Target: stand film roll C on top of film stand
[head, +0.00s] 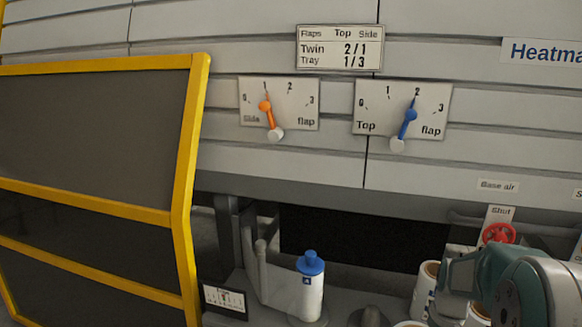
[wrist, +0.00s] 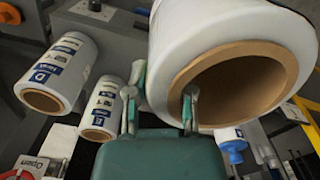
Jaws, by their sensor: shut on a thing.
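In the wrist view my gripper (wrist: 160,102) is shut on the wall of a large white film roll (wrist: 215,30) with a brown core. One finger is in the core, the other outside. Its letter does not show, so I cannot confirm it is C. Roll D (wrist: 72,60) and another labelled roll (wrist: 108,98) stand apart to the left. In the head view my teal arm is at the lower right, beside a white roll (head: 425,288); the fingers are hidden there. I cannot pick out the film stand for certain.
A white bottle with a blue cap (head: 310,288) stands on the ledge near a grey post (head: 262,270). A yellow-framed guard (head: 185,150) is at left. Side dial (head: 278,104), Top dial (head: 402,108) and a red valve wheel (head: 498,234) are on the machine.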

